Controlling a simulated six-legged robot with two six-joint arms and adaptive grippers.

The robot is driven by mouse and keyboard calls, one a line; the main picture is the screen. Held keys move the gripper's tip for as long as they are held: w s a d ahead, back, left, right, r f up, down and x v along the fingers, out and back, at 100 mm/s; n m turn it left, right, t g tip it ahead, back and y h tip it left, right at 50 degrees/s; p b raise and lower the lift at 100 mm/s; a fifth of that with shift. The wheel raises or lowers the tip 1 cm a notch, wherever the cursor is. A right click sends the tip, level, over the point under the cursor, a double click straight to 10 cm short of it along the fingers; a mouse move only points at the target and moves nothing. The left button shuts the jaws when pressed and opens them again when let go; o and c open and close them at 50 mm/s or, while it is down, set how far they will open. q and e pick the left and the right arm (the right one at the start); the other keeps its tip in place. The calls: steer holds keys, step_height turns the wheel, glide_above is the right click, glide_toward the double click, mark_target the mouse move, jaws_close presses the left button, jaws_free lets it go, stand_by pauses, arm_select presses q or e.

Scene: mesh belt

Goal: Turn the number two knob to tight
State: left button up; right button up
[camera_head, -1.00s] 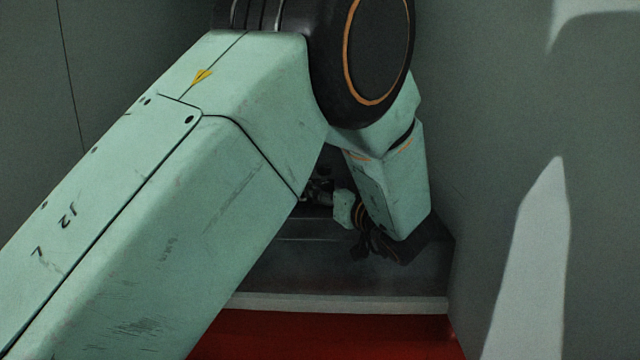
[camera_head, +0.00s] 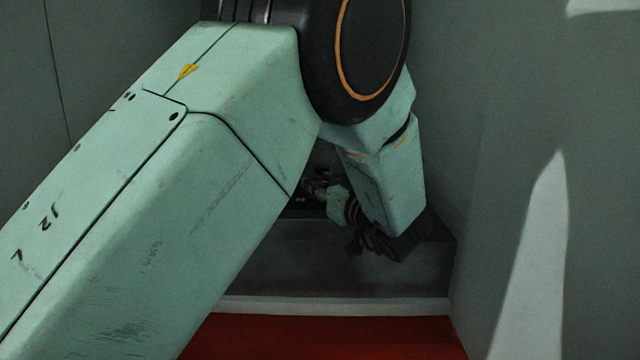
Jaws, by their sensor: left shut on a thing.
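My left arm comes in from the left and bends down at a large black joint, covering much of the view. My left gripper (camera_head: 316,187) is small and dark, beyond the teal wrist link, and points left and away into the shadowed recess. It is shut on a knob, but the fingertips and the knob are mostly hidden behind my upper arm and in shadow. I cannot read a number or a tight mark. My right gripper is not in view.
A dark grey ledge (camera_head: 300,262) with a pale front edge (camera_head: 340,305) runs below the wrist. A red surface (camera_head: 330,338) lies in front of it. Grey walls close in on the left (camera_head: 100,60) and right (camera_head: 480,200), with the right one near my forearm.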

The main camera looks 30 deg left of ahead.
arm_select(q)
steer(key=c, duration=0.5)
steer(key=shift+c, duration=0.2)
steer(key=shift+f+m+t+h, duration=0.1)
steer(key=shift+m+t+h, duration=0.35)
steer(key=shift+t, duration=0.25)
steer(key=m+t+h, duration=0.4)
steer(key=shift+s+a+f, duration=0.1)
steer(key=shift+s+a, duration=0.05)
steer(key=m+t+h, duration=0.2)
steer(key=h, duration=0.1)
steer(key=m+t+h+p, duration=0.1)
steer(key=m+h, duration=0.1)
steer(key=h, duration=0.1)
steer(key=shift+m+p, duration=0.25)
steer(key=shift+p, duration=0.15)
steer(key=shift+m+t+h+p, duration=0.6)
steer(key=shift+m+h+p, duration=0.6)
steer(key=shift+h, duration=1.25)
